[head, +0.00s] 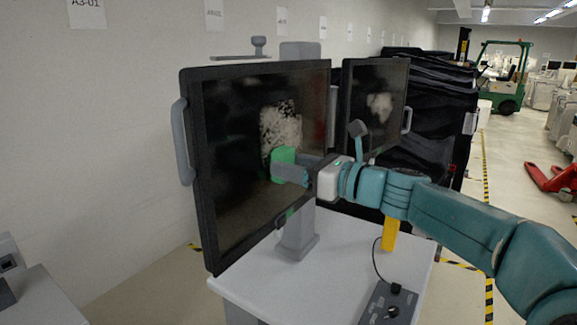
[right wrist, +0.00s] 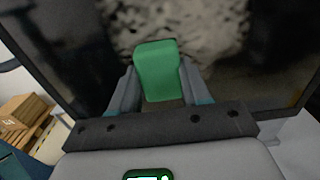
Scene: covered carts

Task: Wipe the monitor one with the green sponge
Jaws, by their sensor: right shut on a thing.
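The nearer monitor (head: 235,170) stands upright on a grey stand, with a dark screen and side handles. A pale speckled smudge (head: 281,125) marks its screen; the smudge also shows in the right wrist view (right wrist: 205,25). My right gripper (head: 293,172) is shut on the green sponge (head: 281,160). The sponge is at the screen, by the lower edge of the smudge; I cannot tell whether it touches. In the right wrist view the sponge (right wrist: 157,70) sits between the two fingers. A second monitor (head: 372,85) behind has a pale smudge too. My left gripper is not in view.
The monitor stands on a light grey cart top (head: 325,270). A control box (head: 390,305) with a cable and a yellow post (head: 390,234) are below my right arm. Black covered carts (head: 425,100) stand behind. A red pallet truck (head: 553,180) is at the right.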

